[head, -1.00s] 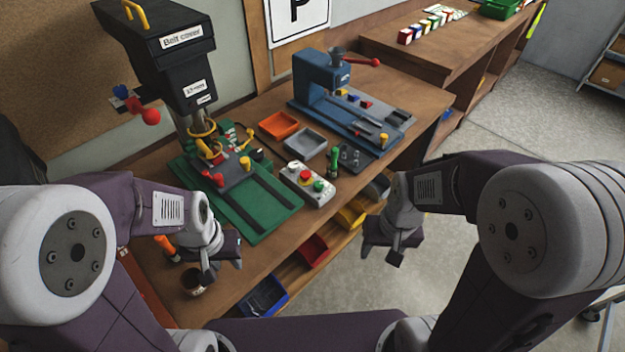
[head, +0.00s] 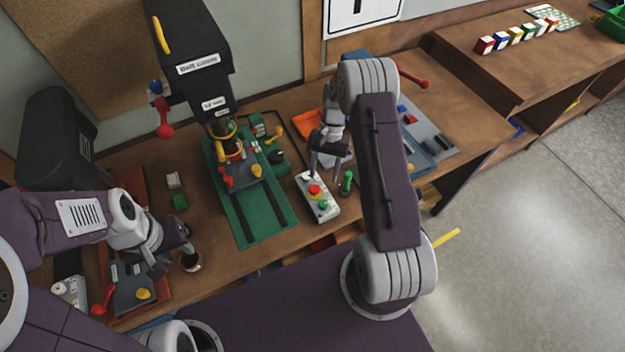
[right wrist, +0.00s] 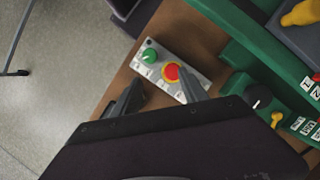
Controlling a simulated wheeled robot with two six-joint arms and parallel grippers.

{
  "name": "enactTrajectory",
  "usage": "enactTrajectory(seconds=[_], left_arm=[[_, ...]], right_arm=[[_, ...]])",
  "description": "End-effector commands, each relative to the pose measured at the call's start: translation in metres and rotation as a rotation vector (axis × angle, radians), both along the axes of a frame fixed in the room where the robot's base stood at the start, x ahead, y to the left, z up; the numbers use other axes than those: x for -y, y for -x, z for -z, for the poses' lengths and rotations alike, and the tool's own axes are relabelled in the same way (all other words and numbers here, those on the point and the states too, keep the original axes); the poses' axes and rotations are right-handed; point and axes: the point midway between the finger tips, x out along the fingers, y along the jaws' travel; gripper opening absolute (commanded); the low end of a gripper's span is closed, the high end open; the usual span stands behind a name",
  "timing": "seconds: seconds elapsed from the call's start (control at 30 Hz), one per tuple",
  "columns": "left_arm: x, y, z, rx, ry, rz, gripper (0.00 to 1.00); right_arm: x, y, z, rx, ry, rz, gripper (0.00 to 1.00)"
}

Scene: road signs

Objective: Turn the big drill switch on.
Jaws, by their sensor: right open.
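The big drill (head: 190,65), dark with a green base (head: 262,222), stands left of centre in the head view. A light grey control box (head: 322,207) with a red button on yellow (head: 314,190) and a green knob (head: 323,205) lies right of the base. The box, red button (right wrist: 171,73) and green knob (right wrist: 150,55) also show in the right wrist view. My right gripper (head: 326,170) is open just over the box's far end; its fingers (right wrist: 162,82) are beside the red button, contact unclear. My left gripper (head: 178,258) is at the left, its jaws unclear.
A black knob (right wrist: 258,96) and yellow lever (right wrist: 277,119) are on the green machine. A green-handled tool (head: 346,182) stands close right of the box. A blue machine (head: 418,150) is partly hidden by my right arm.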

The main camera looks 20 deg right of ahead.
Motion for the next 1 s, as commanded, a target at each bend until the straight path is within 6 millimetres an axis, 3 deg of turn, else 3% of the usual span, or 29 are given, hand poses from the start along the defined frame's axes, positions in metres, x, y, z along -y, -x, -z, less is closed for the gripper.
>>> enactTrajectory(seconds=[0.07, 0.37, 0.73, 1.0], left_arm=[[0.000, 0.000, -0.017, 0.000, 0.000, 0.000, 0.36], [0.000, 0.000, -0.023, 0.000, 0.000, 0.000, 0.36], [0.000, 0.000, -0.058, 0.000, 0.000, 0.000, 0.36], [0.000, 0.000, -0.061, 0.000, 0.000, 0.000, 0.36]], right_arm=[[0.004, 0.014, 0.000, -0.046, -0.013, 0.021, 0.51], [0.006, 0.021, 0.009, -0.059, -0.016, 0.035, 0.51], [-0.012, 0.042, 0.072, -0.058, -0.016, 0.034, 0.51], [-0.015, 0.045, 0.087, -0.054, -0.014, 0.034, 0.51]])
